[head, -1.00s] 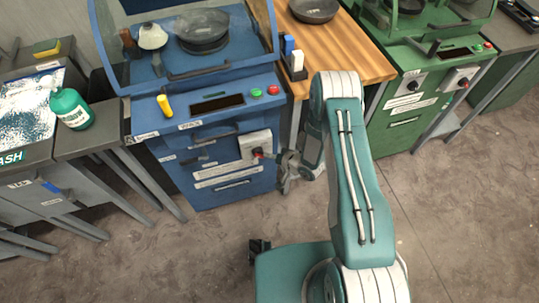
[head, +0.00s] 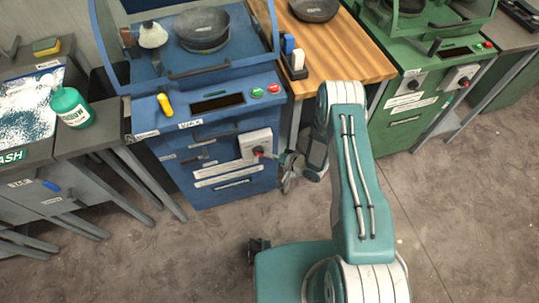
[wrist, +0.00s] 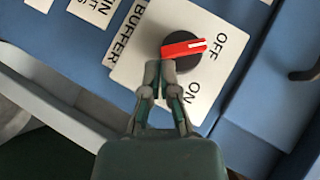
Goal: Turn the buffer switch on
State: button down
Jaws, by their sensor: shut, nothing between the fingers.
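The buffer switch is a round black knob with a red handle (wrist: 184,48) on a white plate marked BUFFER, OFF and ON. In the wrist view the handle's white-marked end points right, toward the OFF label; ON is below it. In the head view the switch (head: 258,151) sits on the front of the blue machine (head: 222,180). My gripper (wrist: 160,66) is shut and empty, its fingertips side by side at the lower left edge of the knob. I cannot tell whether they touch it. In the head view my gripper (head: 284,160) is just right of the switch.
The blue machine has a green and a red button (head: 274,88) on top and a yellow-handled tool (head: 164,104). A wooden table (head: 345,50) stands to its right, then a green machine (head: 415,110). Floor in front of the blue machine is clear.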

jog(key=m+y, duration=0.1)
jog(key=f+m+y, duration=0.1)
jog(key=y, duration=0.1)
jog(key=shift+s+a+f+m+t, duration=0.1)
jog(key=shift+a+f+m+t, duration=0.2)
jog(key=shift+m+t, duration=0.1)
jog(key=shift+a+f, duration=0.15)
jog(key=shift+f, duration=0.15)
dwell(0.4)
jog(key=shift+s+a+f+m+t+y, duration=0.15)
jog(key=shift+a+f+m+t+y, duration=0.2)
jog(key=shift+m+y, duration=0.35)
jog(key=shift+s+a+f, duration=0.2)
jog(key=shift+a, duration=0.45)
jog(key=shift+f, duration=0.1)
dwell(0.3)
